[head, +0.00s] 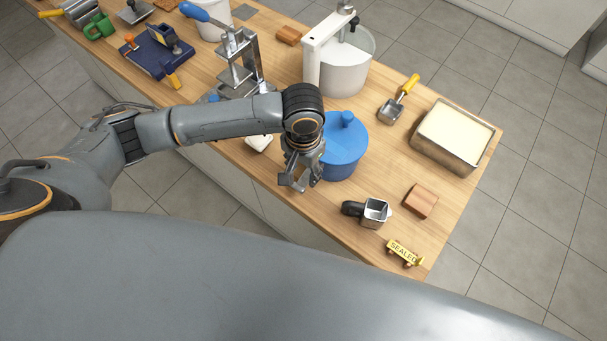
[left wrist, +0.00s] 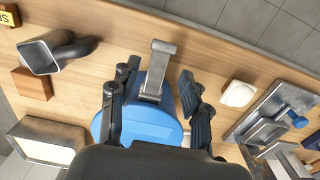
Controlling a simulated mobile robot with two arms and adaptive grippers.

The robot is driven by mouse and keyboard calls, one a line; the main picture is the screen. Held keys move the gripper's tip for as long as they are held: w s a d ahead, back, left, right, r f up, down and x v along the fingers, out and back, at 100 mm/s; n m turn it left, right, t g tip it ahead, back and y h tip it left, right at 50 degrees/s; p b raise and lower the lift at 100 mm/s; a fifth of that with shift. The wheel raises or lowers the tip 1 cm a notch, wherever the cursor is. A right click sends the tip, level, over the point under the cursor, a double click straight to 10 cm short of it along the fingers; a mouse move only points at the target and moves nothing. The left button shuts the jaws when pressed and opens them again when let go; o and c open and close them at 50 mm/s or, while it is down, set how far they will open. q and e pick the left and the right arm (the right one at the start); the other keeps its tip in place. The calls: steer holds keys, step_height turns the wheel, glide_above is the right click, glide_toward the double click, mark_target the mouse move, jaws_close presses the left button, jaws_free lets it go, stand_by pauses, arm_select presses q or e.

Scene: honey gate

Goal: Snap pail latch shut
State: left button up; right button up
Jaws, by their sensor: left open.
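The blue pail (head: 345,150) with its blue knobbed lid stands near the table's front edge, partly hidden by my left gripper. In the left wrist view the pail (left wrist: 150,122) shows between and behind the fingers. A grey metal latch (left wrist: 159,65) sticks out from the pail's side toward the table edge, swung outward rather than flat against the wall. My left gripper (head: 300,180) is open at the front of the pail, with one finger on each side of the latch in the left wrist view; contact cannot be told. My right gripper is out of view.
Right of the pail are a metal cup with black handle (head: 375,212), a brown block (head: 421,201) and a yellow SEALED sign (head: 404,252). A filled metal tray (head: 483,160) and a scoop (head: 391,110) lie beyond. A white pot (head: 346,78) and metal press (head: 240,65) stand behind.

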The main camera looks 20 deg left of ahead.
mark_target(303, 183)
arm_select(q)
steer(key=shift+f, duration=2.15)
steer(key=shift+c, duration=0.4)
jaws_close()
